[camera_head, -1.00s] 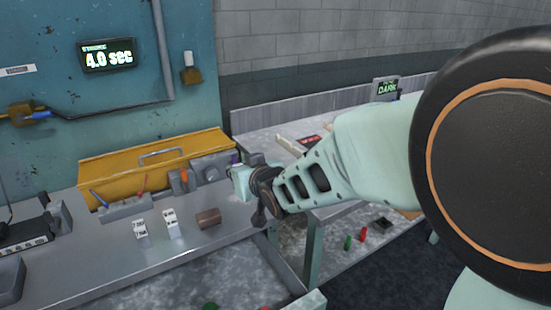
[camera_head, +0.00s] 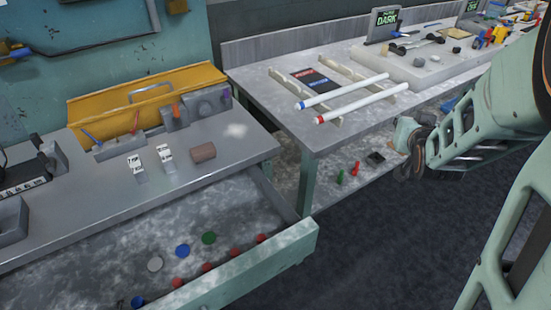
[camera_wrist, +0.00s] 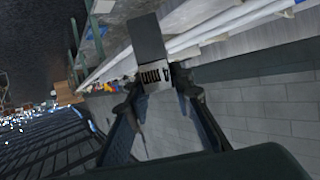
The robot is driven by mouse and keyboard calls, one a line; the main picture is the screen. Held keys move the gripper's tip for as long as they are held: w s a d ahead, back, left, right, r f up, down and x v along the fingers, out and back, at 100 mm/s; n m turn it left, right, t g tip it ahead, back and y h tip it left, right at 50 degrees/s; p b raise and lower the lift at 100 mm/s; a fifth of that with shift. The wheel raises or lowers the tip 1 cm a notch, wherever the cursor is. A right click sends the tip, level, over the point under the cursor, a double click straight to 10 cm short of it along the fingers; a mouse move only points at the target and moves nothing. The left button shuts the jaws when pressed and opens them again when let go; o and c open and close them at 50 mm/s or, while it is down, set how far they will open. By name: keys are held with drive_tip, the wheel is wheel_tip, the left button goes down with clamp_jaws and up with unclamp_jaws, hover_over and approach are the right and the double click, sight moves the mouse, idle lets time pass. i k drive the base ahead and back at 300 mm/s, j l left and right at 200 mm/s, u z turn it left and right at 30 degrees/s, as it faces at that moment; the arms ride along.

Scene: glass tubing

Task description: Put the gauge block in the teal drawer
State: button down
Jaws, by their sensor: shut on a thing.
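My gripper (camera_wrist: 157,88) is shut on a dark slab with a pale, marked end, which looks like the gauge block (camera_wrist: 150,45). In the head view my gripper (camera_head: 414,150) is at the right, above the floor and in front of the right bench; the block cannot be made out there. The teal drawer (camera_head: 262,268) is pulled open under the left bench, well to the left of my gripper. Its grey interior holds several red, blue, green and grey discs.
Two pale marked blocks (camera_head: 137,166) and a brown block (camera_head: 203,152) lie on the left bench (camera_head: 95,210), near a yellow toolbox (camera_head: 150,95). The right bench (camera_head: 265,88) holds two white tubes (camera_head: 345,92) on rails. Dark floor is clear between drawer and arm.

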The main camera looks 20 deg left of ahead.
sight(147, 239)
drive_tip(key=i+l, duration=0.45)
drive_tip(key=i+l+u, duration=0.15)
drive_tip(key=u, duration=0.7)
drive_tip(key=j+u, duration=0.1)
drive_tip(key=u, duration=0.4)
drive_tip(key=j+u, duration=0.1)
drive_tip(key=u, duration=0.35)
drive_tip(key=i+j, duration=0.3)
